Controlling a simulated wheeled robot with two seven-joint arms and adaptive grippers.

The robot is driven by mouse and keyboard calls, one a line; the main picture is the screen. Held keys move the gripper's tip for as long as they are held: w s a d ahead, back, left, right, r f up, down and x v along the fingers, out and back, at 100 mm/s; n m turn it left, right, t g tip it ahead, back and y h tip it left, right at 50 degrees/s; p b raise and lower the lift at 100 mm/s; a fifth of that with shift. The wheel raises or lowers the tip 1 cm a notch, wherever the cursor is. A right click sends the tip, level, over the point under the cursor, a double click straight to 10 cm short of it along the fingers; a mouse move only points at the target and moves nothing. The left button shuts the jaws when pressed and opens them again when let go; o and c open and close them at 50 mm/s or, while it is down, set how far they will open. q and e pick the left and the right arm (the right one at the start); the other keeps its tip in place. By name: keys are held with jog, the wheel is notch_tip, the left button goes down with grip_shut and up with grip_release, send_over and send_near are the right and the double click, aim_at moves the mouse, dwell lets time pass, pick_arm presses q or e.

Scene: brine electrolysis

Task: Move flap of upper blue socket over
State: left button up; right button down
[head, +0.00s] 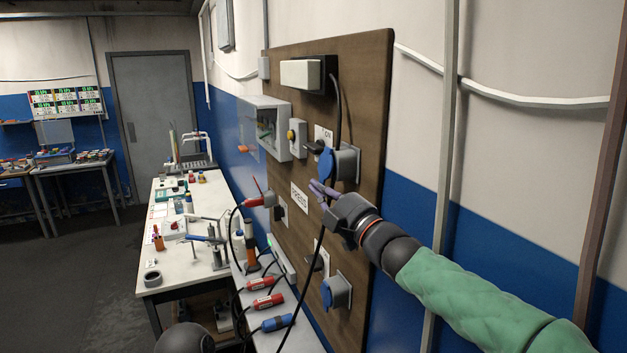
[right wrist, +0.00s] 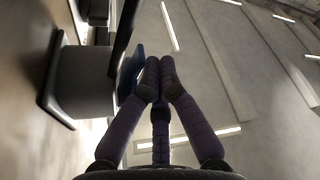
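The upper blue socket (head: 346,162) is a grey housing on the brown wall board. Its round blue flap (head: 326,164) covers the left-facing front. My right gripper (head: 316,187) is just below the flap, its purple fingers pointing left. In the right wrist view the fingertips (right wrist: 159,72) are together with nothing seen between them. The socket's grey body (right wrist: 82,82) and blue flap edge (right wrist: 129,70) are just left of them; I cannot tell whether they touch. My left gripper does not show.
The lower blue socket (head: 336,291) is below on the brown board (head: 372,90). A black cable (head: 337,115) hangs down past the upper socket. A grey box (head: 265,127) sticks out further left. Red and blue plugs (head: 277,323) lie on the bench below.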

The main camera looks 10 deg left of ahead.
jog(key=shift+w+d+f, duration=0.1)
jog(key=shift+w+d, duration=0.1)
dwell(0.5)
